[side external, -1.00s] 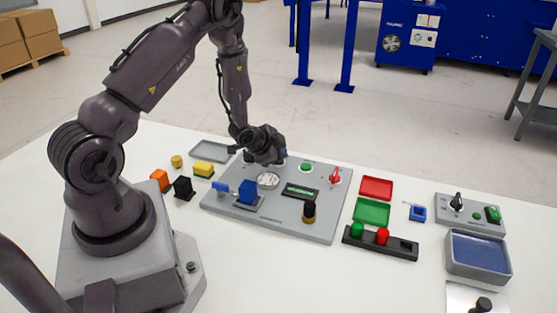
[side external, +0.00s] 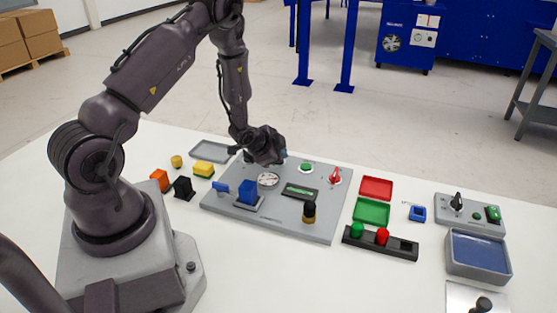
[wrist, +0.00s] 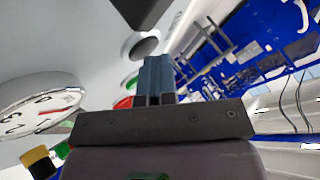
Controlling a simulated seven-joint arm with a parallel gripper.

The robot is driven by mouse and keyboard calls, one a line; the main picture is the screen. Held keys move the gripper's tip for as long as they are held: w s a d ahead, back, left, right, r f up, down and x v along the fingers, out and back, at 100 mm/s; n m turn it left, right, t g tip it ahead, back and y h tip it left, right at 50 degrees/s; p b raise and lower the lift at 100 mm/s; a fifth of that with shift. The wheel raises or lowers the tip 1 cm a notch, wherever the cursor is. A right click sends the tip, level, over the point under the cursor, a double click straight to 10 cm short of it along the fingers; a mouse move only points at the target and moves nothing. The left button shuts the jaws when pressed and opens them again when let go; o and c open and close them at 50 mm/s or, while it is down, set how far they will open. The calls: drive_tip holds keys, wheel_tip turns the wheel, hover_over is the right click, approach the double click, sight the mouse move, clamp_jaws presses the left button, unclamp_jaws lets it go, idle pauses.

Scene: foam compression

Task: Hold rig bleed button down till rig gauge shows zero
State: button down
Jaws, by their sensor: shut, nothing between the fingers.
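The rig is a grey panel (side external: 275,222) on the white table. Its round white gauge (side external: 268,180) has a red needle; the gauge is at the left of the wrist view (wrist: 38,104), but I cannot read its value surely. My gripper (side external: 283,154) is shut and empty over the panel's far edge, behind the gauge. Its closed fingers show in the wrist view (wrist: 155,78), near a round grey part (wrist: 146,47) whose identity I cannot tell. A green button (side external: 306,167) stands to the right of the gripper. I cannot tell which part is the bleed button or whether the fingers touch it.
The panel also carries a red switch (side external: 335,176), a display (side external: 299,191), a black knob (side external: 309,211) and a blue block (side external: 247,191). Red (side external: 376,187) and green (side external: 371,212) trays lie to the right. Coloured blocks and a grey tray (side external: 210,151) lie to the left.

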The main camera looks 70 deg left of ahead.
idle(0.8)
drive_tip(key=shift+r, duration=0.8)
drive_tip(key=shift+r, duration=0.15)
drive_tip(key=shift+r, duration=2.4)
